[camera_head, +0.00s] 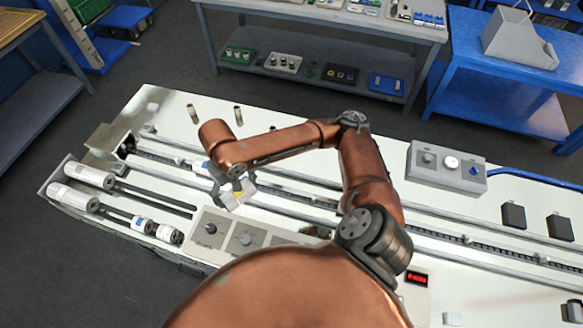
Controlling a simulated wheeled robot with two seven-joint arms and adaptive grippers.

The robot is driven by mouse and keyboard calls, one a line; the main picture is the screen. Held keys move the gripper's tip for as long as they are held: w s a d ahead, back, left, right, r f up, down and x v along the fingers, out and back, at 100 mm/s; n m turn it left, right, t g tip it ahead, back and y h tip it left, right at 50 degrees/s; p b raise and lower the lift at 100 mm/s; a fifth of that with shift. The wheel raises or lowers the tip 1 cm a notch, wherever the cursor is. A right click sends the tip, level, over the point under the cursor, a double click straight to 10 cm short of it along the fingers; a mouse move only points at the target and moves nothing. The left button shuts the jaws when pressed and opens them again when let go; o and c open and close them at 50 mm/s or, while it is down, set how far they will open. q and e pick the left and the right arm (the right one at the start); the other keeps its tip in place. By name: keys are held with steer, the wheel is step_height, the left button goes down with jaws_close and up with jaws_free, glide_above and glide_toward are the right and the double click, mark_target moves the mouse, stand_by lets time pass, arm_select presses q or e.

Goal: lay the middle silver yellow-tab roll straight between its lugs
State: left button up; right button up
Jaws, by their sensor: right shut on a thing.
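My right gripper (234,188) reaches in from the right over the long white machine bed (330,165). It is shut on a short silver-white roll with a yellow mark (240,197), held tilted just behind the panel with dials. The fingers hide part of this roll. Whether it touches the bed I cannot tell. Another white roll with a blue mark (198,166) lies partly hidden behind the gripper. Small lugs (180,162) stand along the rails; which pair belongs to the held roll is unclear. My left gripper is not in view.
White rolls (90,175) and (74,197) lie at the bed's left end, with blue-marked rolls (143,225) and (169,234) nearer. A dial panel (225,236) borders the front.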

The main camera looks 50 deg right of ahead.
steer(key=d+f+m+p, duration=0.3)
steer(key=d+m+p, duration=0.4)
steer(key=p, duration=0.4)
steer(key=d+f+m+p, duration=0.4)
steer(key=d+m+p, duration=0.1)
steer(key=d+p, duration=0.45)
steer(key=f+b, duration=0.6)
steer(key=f, duration=0.3)
steer(key=shift+w, duration=0.2)
steer(key=shift+f, duration=0.6)
steer(key=o, duration=1.5)
steer(key=shift+o, duration=0.2)
